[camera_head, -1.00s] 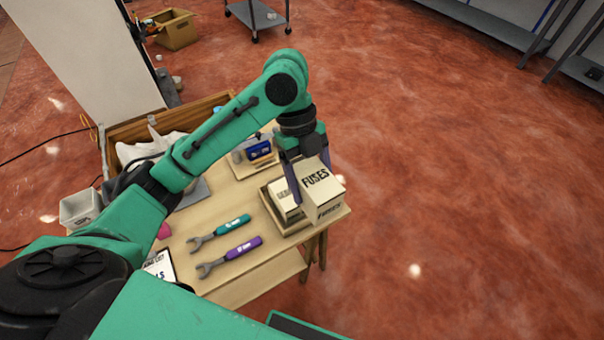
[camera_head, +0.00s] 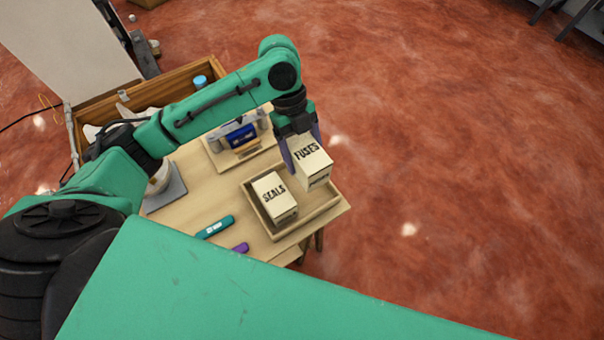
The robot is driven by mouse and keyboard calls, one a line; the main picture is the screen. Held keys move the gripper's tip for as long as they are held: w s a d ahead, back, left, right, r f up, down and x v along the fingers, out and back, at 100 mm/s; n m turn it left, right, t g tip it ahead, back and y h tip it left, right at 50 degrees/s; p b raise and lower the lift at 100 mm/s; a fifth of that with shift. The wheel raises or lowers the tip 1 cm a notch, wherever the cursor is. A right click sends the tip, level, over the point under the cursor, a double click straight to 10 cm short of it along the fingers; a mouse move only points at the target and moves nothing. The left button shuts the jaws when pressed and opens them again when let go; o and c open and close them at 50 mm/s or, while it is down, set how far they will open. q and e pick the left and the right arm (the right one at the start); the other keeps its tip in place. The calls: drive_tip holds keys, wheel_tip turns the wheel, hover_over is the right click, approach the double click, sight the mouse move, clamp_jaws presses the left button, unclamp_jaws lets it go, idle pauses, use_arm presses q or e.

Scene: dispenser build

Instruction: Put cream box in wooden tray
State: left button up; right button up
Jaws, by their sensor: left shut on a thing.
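A cream box (camera_head: 314,166) marked FUSES is held by my left gripper (camera_head: 299,155), which is shut on it. The box overlaps the right part of the wooden tray (camera_head: 289,232) in the head view; I cannot tell whether its bottom touches the tray. Another cream box (camera_head: 272,197) marked SEALS stands inside the tray, to the left of the held box. The tray sits at the right end of the wooden table. My right gripper is not in view.
A small board with a blue device (camera_head: 243,135) is behind the tray. A teal-handled tool (camera_head: 215,227) and a purple-handled tool (camera_head: 240,248) lie left of the tray, partly covered by my arm. A wooden crate with a blue-capped item (camera_head: 200,81) stands at the back.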

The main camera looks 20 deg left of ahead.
sight(293, 136)
use_arm(q)
wheel_tip(293, 136, down, 9)
drive_tip(key=shift+s+r, duration=0.15)
drive_tip(key=o, duration=1.5)
drive_tip(key=v, duration=1.2)
drive_tip(key=shift+d+r, duration=0.15)
drive_tip(key=shift+r, duration=0.05)
drive_tip(key=shift+s+f, duration=0.1)
